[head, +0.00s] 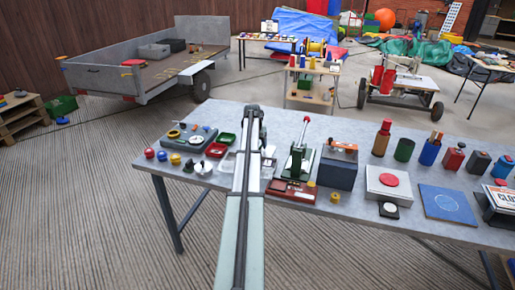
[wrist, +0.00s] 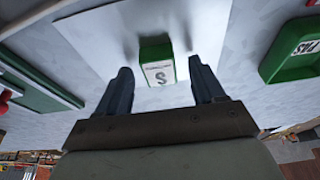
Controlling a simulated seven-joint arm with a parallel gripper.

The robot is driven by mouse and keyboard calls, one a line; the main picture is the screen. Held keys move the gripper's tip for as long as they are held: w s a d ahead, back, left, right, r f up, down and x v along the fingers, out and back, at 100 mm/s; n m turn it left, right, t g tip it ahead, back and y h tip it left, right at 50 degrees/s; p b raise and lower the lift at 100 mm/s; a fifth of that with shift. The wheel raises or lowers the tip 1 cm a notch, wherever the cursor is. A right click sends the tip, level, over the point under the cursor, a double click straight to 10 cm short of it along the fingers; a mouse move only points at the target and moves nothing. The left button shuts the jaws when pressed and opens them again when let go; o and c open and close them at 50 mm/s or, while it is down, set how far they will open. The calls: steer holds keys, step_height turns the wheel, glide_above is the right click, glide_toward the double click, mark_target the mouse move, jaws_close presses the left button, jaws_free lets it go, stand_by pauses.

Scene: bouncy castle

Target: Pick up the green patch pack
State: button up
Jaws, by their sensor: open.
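The green patch pack (wrist: 155,50) is a small green block with a white label showing a dark S-like mark. In the wrist view it lies on a white sheet-like surface (wrist: 95,35), near the top centre. My gripper (wrist: 159,68) is open, with one dark finger to the left of the pack and one to the right. Gaps show between the fingers and the pack, and nothing is held. In the head view my arm reaches over the table and hides the pack.
The grey table (head: 330,125) carries many items. A red-handled press (head: 299,150) stands right of my arm. Red and green trays (head: 222,142) lie left of it. A green tray (wrist: 290,55) is at the wrist view's right. A dark box (head: 337,168) stands further right.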

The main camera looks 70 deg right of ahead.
steer(key=shift+f, duration=0.15)
steer(key=c, duration=1.1)
steer(key=shift+r, duration=7.05)
